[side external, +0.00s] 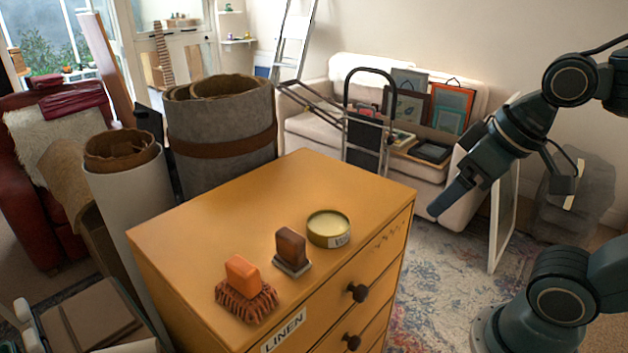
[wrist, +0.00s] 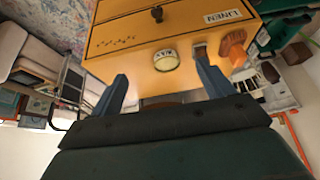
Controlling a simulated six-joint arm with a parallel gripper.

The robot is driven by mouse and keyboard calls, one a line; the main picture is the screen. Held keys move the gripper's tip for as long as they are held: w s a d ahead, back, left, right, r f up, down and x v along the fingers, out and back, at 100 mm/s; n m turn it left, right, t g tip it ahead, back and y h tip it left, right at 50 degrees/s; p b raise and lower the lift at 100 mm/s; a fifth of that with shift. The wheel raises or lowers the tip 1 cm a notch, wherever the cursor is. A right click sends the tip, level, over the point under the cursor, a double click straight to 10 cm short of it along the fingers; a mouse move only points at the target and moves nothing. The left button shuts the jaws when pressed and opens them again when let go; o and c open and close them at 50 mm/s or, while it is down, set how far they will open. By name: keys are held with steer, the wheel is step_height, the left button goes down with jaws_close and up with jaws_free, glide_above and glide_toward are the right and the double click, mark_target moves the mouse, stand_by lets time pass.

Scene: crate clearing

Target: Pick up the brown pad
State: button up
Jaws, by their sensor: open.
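The brown pad (side external: 291,244) is a small brown block on a grey base. It stands upright on the top of the yellow chest of drawers (side external: 235,190), between an orange-handled brush (side external: 243,275) and a round tin (side external: 329,228). In the wrist view the brown pad (wrist: 200,49) shows near the tip of the right-hand finger, which may cover part of it. My gripper (side external: 501,207) is open and empty, off to the right of the chest in the side view. Its two spread fingers (wrist: 163,70) also show in the wrist view, with the tin (wrist: 166,60) between them in the picture.
Rolled felt and carpet (side external: 222,135) stand at the chest's left and back. A hand truck (side external: 368,125) and a sofa with frames (side external: 410,160) are behind. The back of the chest top is clear.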

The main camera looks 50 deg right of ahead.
steer(key=w, duration=0.1)
steer(key=m+g, duration=0.6)
steer(key=m, duration=1.2)
glide_above(290, 234)
step_height(290, 234, down, 3)
steer(key=shift+a+f, duration=0.2)
steer(key=shift+f, duration=4.3)
steer(key=shift+d+f, duration=0.15)
steer(key=shift+f, duration=1.15)
steer(key=shift+d+f, duration=0.1)
steer(key=shift+f, duration=1.2)
